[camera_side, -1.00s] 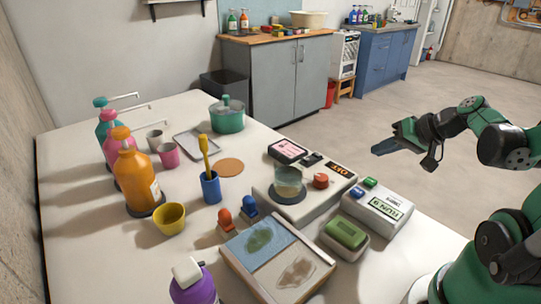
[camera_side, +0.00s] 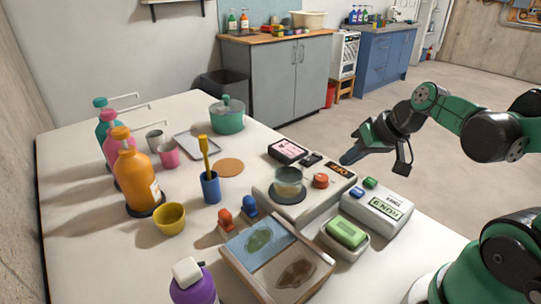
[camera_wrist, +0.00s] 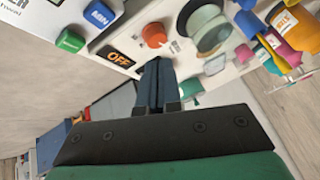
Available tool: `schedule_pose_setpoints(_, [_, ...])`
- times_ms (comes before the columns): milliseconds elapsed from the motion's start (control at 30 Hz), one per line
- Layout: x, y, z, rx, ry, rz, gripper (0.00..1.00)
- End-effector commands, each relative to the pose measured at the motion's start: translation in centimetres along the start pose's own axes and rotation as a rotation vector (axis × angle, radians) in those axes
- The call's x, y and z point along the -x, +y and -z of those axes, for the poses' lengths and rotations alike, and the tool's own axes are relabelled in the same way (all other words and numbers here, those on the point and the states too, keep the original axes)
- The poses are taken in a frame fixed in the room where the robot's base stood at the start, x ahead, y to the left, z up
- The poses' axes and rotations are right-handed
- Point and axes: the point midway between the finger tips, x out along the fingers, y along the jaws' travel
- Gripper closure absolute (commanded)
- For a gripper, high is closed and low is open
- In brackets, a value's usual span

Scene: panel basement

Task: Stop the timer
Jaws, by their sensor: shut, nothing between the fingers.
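The timer (camera_side: 377,212) is a pale box on the table's right side, with a display (camera_side: 386,206) that appears to read "RUN 9". A blue button (camera_side: 355,192) and a green button (camera_side: 370,183) stand on its top. In the wrist view the blue button (camera_wrist: 99,14) reads "MIN", with the green button (camera_wrist: 70,41) to its left; the timer is cut off at the top left. My gripper (camera_side: 348,158) is shut and empty, above and behind the timer, apart from it. In the wrist view its fingertips (camera_wrist: 158,64) point towards the heater box's edge.
Left of the timer is a box (camera_side: 334,184) with an "OFF" display, a red knob (camera_side: 321,180) and a beaker (camera_side: 288,183). A green sponge (camera_side: 346,232) in a dish and a two-panel framed tray (camera_side: 238,273) lie in front. Bottles and cups fill the left side.

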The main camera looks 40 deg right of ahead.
Motion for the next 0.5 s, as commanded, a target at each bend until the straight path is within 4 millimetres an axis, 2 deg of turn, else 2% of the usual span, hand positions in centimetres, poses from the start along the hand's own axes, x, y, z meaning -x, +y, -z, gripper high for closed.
schedule_pose_setpoints(33, [0.0, -1.9, -0.5, 0.083, -0.013, -0.009, 1.00])
schedule_pose_setpoints(200, [0.5, -5.7, -1.4, 0.288, 0.003, -0.048, 1.00])
schedule_pose_setpoints(333, [0.9, -7.2, -1.8, 0.372, 0.025, -0.056, 1.00])
schedule_pose_setpoints(500, [1.1, -7.6, -1.9, 0.396, 0.034, -0.060, 1.00])
